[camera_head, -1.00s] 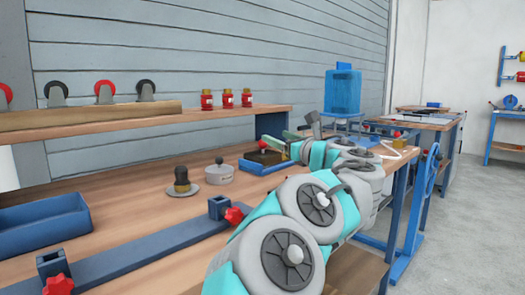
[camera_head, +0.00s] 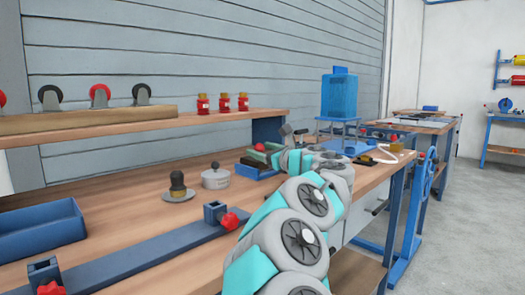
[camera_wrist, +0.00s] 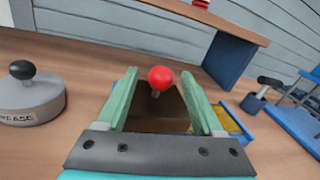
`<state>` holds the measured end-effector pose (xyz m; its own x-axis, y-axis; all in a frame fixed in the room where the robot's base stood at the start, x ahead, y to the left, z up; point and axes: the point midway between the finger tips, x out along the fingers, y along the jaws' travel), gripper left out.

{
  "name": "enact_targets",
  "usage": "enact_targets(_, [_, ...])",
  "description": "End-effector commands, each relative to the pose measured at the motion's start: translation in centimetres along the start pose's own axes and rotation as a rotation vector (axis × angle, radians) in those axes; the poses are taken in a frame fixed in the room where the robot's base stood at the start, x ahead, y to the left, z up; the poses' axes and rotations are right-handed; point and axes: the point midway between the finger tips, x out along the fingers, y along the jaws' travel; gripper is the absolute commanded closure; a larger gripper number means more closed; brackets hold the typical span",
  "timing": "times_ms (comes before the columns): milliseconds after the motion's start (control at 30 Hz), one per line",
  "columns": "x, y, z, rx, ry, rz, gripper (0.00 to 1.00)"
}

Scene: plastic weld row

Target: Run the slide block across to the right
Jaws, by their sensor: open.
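The slide block shows as a dark brown block (camera_wrist: 160,105) with a red ball knob (camera_wrist: 160,78) on a short stem. It sits at a blue tray-like base (camera_head: 252,169) on the bench; the red knob (camera_head: 260,147) shows there too. In the wrist view the base (camera_wrist: 228,107) shows right of the block, with a yellow strip inside it. My gripper (camera_wrist: 158,73) is open, its two green fingers on either side of the knob and block. I cannot tell whether they touch. In the head view my gripper (camera_head: 266,151) hides much of the block.
A grey lidded tin (camera_wrist: 32,98) with a black knob stands left of my gripper. A round-based part with a dark knob (camera_head: 178,186) stands farther left. A blue cage-like box (camera_head: 339,95) stands to the right. A shelf (camera_head: 190,120) runs behind.

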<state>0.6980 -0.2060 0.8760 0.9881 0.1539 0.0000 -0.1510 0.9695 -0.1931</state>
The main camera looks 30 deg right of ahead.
Motion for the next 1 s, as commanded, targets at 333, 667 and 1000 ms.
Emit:
enact_targets(333, [-0.01,-0.06,-0.05,0.001,0.001,-0.002,0.48])
enact_targets(667, [-0.02,-0.06,-0.07,0.001,0.001,-0.002,0.85])
enact_targets(1000, [-0.02,-0.06,-0.08,0.001,0.001,-0.002,1.0])
